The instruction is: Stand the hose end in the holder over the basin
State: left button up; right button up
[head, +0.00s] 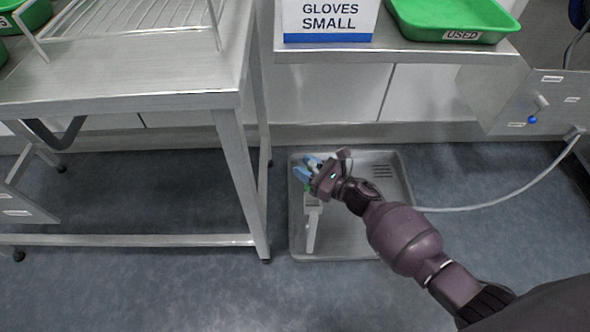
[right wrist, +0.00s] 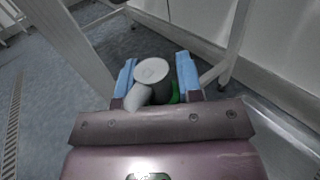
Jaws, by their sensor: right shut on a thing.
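My right gripper (head: 307,170) is over the left part of the grey basin (head: 350,240) on the floor. Its blue fingers are shut on the hose end, whose pale round top (right wrist: 152,70) shows between the fingertips in the right wrist view. The pale holder (head: 312,228) stands at the basin's left side, just below the gripper. A bit of green shows beneath the fingers; I cannot tell which part it belongs to, nor whether the hose end sits in the holder. The grey hose (head: 490,206) runs from the wall at right and passes behind my arm. My left gripper is out of view.
A steel table (head: 120,100) with a wire rack (head: 140,25) stands at left, its leg close to the basin. Behind are a bench with a gloves box (head: 328,20) and a green tray (head: 455,18). A panel with a blue-knobbed valve (head: 533,117) is at right.

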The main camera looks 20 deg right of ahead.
jog(key=f+b, duration=0.1)
jog(key=f, duration=0.1)
jog(key=d+f+b, duration=0.1)
jog(key=shift+d+f, duration=0.2)
jog(key=shift+f, duration=0.15)
jog(key=shift+w+f+b, duration=0.1)
jog(key=shift+f+b, duration=0.4)
jog(key=shift+b, duration=0.2)
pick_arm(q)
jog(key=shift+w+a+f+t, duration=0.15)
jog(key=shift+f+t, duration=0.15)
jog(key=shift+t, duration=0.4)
pick_arm(e)
jog(key=shift+w+f, duration=0.1)
pick_arm(q)
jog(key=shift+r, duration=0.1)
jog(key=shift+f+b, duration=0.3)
jog(key=shift+b, duration=0.2)
